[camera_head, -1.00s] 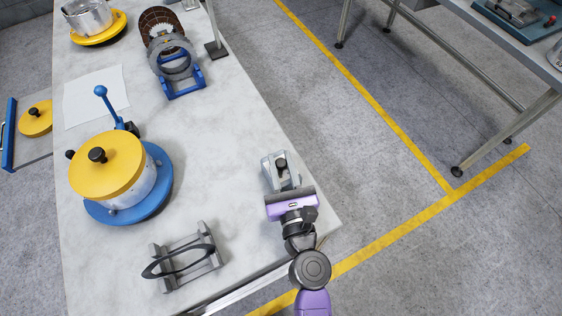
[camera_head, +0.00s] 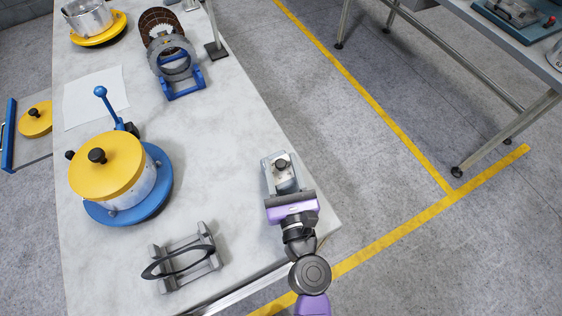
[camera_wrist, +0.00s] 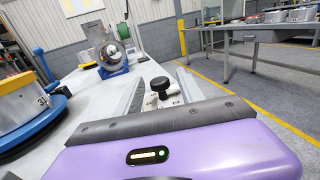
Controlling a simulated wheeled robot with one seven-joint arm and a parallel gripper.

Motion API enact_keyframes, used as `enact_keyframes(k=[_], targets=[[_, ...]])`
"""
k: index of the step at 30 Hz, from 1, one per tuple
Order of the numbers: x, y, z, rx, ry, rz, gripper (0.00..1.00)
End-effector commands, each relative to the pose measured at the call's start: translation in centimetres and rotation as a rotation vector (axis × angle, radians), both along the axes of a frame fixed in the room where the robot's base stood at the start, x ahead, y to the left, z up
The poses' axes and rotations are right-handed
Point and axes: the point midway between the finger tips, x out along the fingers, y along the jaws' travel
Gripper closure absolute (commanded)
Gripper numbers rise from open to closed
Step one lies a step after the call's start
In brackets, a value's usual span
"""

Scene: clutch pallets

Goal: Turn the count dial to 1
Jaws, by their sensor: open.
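A small grey-white device with a round black knob (camera_head: 281,163), which I take for the count dial, stands near the right edge of the pale bench. The knob also shows in the wrist view (camera_wrist: 161,84), on a light block with dark marks too small to read. My gripper (camera_head: 280,171) is open, with one finger on either side of the device. In the wrist view, the fingers (camera_wrist: 156,86) flank the knob with gaps. I cannot tell whether they touch the device's sides. The dial's setting is not readable.
A yellow-lidded pot (camera_head: 107,165) on a blue round base stands at the left, with a blue-knobbed lever behind it. A grey stand with a black ring (camera_head: 178,262) sits at the front. A blue cradle with metal rings (camera_head: 180,75) is farther back. The bench middle is clear.

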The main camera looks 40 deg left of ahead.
Motion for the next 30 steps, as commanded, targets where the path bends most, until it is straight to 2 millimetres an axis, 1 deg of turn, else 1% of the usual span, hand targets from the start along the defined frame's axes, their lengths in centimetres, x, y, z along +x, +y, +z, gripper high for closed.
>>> enact_keyframes(k=[6,13,18,30], targets=[[-2.1,-2.9,-0.2,0.0,0.004,-0.003,0.54],[-3.8,-5.1,-0.2,0.0,0.002,-0.003,0.54],[-4.3,-5.6,0.0,0.001,0.001,-0.001,0.54],[-4.3,-5.6,0.0,0.001,0.001,-0.001,0.54]])
